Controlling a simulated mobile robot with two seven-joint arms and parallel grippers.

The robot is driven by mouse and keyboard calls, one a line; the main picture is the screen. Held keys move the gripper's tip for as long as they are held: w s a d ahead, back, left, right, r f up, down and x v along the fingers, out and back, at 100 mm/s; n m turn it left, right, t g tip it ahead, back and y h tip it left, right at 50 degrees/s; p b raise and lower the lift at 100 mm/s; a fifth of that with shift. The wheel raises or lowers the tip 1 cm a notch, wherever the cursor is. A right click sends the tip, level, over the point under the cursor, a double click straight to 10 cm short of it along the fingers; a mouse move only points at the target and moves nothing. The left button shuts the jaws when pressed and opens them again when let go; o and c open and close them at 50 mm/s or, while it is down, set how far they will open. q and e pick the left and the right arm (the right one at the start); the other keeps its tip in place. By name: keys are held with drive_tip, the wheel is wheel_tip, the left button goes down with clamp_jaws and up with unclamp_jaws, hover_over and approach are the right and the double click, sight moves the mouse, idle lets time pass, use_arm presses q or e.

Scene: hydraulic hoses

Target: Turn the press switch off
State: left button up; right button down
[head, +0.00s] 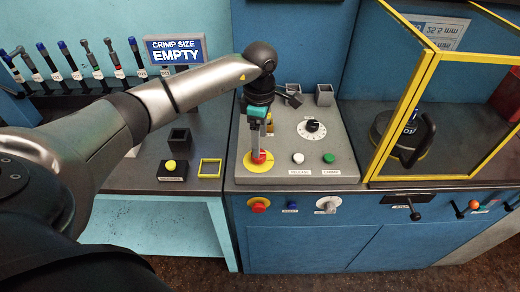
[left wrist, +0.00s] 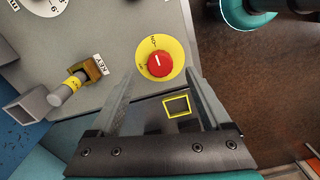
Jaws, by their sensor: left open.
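The press switch is a red round knob (head: 261,157) on a yellow disc (head: 249,163), at the front left of the grey press panel (head: 335,160). In the left wrist view the knob (left wrist: 159,64) has a white mark pointing toward lettering that appears to read ON, upside down, on the disc (left wrist: 180,53). My left gripper (head: 262,146) points down at the knob. In the left wrist view its open fingers (left wrist: 161,78) are spread to either side of the knob, with gaps visible. Whether the fingertips reach down to the knob's height is unclear. My right gripper is out of view.
A white button (head: 298,158), a green button (head: 329,158) and a dial (head: 312,127) sit right of the knob. A key switch (left wrist: 88,72) is close by. A yellow-framed guard (head: 405,95) stands at right. A black box with a yellow button (head: 171,166) is left.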

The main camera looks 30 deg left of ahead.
use_arm(q)
drive_tip(key=shift+f, duration=2.4)
clamp_jaws()
